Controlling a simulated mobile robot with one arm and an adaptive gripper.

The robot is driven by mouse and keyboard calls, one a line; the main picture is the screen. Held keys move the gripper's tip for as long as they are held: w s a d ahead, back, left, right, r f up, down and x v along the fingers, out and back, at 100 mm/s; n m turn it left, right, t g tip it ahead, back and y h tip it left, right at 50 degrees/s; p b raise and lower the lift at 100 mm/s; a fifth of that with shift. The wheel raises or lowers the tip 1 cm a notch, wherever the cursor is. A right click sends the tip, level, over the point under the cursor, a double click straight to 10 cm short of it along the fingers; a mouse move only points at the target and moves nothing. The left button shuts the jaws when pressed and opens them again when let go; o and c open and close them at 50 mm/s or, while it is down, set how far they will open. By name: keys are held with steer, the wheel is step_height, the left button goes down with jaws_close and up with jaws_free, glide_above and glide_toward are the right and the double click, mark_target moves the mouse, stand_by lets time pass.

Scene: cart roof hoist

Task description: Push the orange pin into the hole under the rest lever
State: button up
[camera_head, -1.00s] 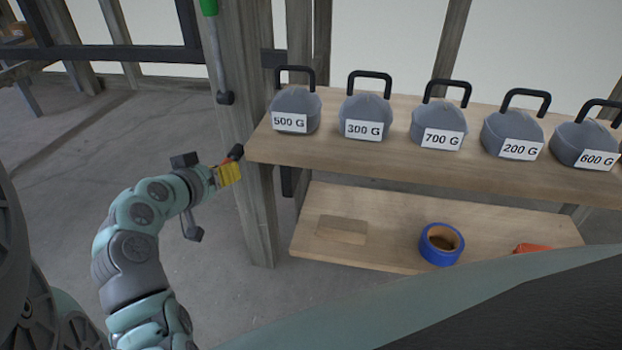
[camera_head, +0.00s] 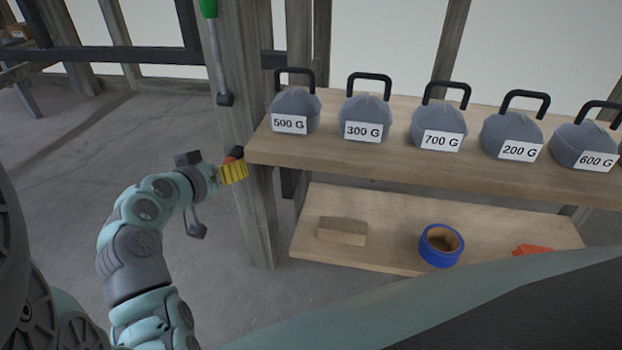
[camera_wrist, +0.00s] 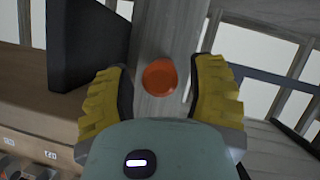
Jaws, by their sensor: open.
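The orange pin shows its round end (camera_wrist: 160,75) in the wrist view, against a grey wooden post (camera_wrist: 165,30). How deep it sits, and its hole, cannot be seen. My gripper (camera_wrist: 162,68) is open, with one yellow finger on each side of the pin's end and a gap to both. In the head view my gripper (camera_head: 233,172) is at the post's front, left of the upper shelf, with a sliver of orange (camera_head: 229,161) above it. A lever with a green handle (camera_head: 208,8) hangs higher on the post; I cannot tell whether it is the rest lever.
An upper shelf (camera_head: 400,158) holds several labelled grey weights (camera_head: 295,110). A lower shelf (camera_head: 390,212) holds a wooden block (camera_head: 342,231), a blue tape roll (camera_head: 441,245) and an orange item (camera_head: 533,250). A black block (camera_wrist: 85,40) stands close by my left finger in the wrist view.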

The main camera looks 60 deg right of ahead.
steer(key=shift+a+r, duration=0.3)
steer(key=shift+a, duration=0.25)
steer(key=v, duration=1)
steer(key=shift+s+a, duration=0.15)
steer(key=shift+a, duration=0.25)
